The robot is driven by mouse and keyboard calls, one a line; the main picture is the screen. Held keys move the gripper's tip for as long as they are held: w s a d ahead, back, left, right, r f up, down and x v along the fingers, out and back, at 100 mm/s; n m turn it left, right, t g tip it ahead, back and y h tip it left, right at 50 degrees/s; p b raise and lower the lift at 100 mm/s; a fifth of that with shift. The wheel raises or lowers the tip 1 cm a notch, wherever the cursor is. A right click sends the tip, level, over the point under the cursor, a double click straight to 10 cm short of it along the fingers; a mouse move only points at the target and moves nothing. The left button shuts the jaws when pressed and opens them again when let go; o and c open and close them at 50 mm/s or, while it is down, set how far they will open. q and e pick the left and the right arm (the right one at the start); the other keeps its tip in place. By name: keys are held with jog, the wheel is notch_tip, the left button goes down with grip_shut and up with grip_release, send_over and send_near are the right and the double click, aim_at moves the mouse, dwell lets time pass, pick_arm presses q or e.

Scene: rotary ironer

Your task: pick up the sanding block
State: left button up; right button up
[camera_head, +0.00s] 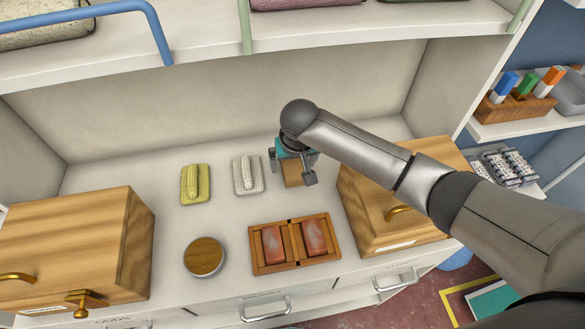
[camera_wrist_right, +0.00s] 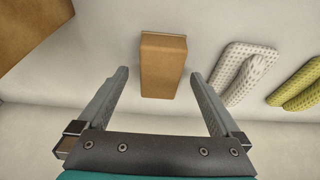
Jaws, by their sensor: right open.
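The sanding block appears to be a tan-brown rectangular block (camera_head: 293,173) lying on the white shelf, partly hidden by my right gripper in the head view. In the right wrist view the block (camera_wrist_right: 163,66) lies ahead, its near end showing between the two fingers with a gap on each side. My right gripper (camera_head: 291,169) is open and empty, pointing down over the block; its fingers also show in the right wrist view (camera_wrist_right: 158,73). I cannot tell how high the fingertips are above the shelf. My left gripper is not in view.
Left of the block lie a white textured pad (camera_head: 248,174) and a yellow one (camera_head: 195,184). In front are a wooden tray (camera_head: 290,264) with two reddish blocks and a round wooden-topped item (camera_head: 204,257). Wooden boxes stand left (camera_head: 65,245) and right (camera_head: 375,222).

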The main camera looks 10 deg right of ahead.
aim_at(293, 168)
jog(key=shift+f+p, duration=0.25)
jog(key=shift+p, duration=0.05)
dwell(0.5)
jog(key=shift+c, duration=0.2)
jog(key=c, duration=1.4)
jog(key=shift+r, duration=0.1)
jog(key=shift+r+b, duration=0.15)
jog(key=shift+b, duration=0.25)
notch_tip(293, 168, up, 7)
jog(key=shift+s+r+p, duration=0.15)
jog(key=shift+r+p, duration=0.05)
jog(key=shift+p, duration=0.7)
jog(key=s, duration=1)
jog(key=s+p, duration=0.1)
jog(key=s, duration=0.8)
jog(key=shift+s+f, duration=0.2)
jog(key=shift+s, duration=0.15)
